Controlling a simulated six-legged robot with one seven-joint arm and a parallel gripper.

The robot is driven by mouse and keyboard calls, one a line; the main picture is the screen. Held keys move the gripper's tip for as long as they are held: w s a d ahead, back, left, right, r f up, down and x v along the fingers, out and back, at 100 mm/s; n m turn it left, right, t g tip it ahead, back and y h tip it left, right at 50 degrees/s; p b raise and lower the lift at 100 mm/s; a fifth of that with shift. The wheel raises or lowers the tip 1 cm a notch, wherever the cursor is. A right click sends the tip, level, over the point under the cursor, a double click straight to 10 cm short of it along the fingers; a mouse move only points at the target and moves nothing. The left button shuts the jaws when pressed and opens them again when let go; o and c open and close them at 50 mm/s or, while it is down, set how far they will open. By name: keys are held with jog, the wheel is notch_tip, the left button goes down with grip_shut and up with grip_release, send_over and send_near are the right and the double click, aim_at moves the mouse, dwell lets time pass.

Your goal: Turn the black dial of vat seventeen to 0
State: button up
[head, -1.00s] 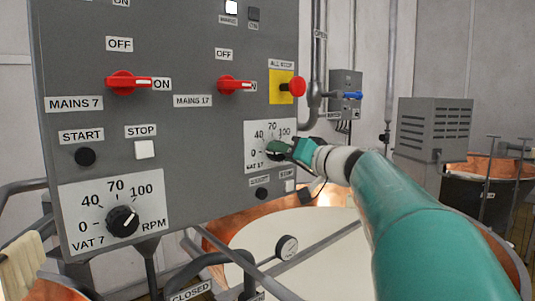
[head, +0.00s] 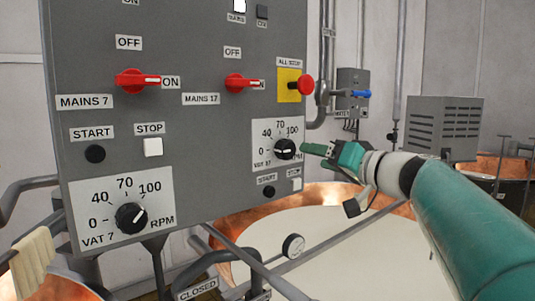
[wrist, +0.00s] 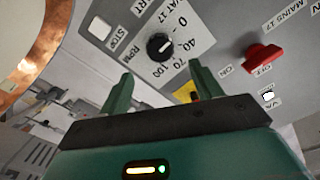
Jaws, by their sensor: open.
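The black dial of vat 17 (head: 285,149) sits on a white plate marked 0, 40, 70 and 100, low on the right of the grey panel. It carries a pale mark, but I cannot tell surely which number it points at. In the wrist view the dial (wrist: 160,46) faces me beyond the fingers. My gripper (head: 316,156) is just right of the dial in the head view, apart from it. In the wrist view its two green fingers (wrist: 161,78) are spread, with nothing between them.
The grey panel (head: 205,125) also holds red switches for mains 7 (head: 137,81) and mains 17 (head: 240,83), and a red all-stop button (head: 305,85). The vat 7 dial (head: 131,218) is lower left. A copper vat (head: 232,222) and pipes lie below.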

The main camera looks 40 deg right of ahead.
jog(key=s, duration=0.5)
jog(key=shift+s, duration=0.1)
dwell(0.4)
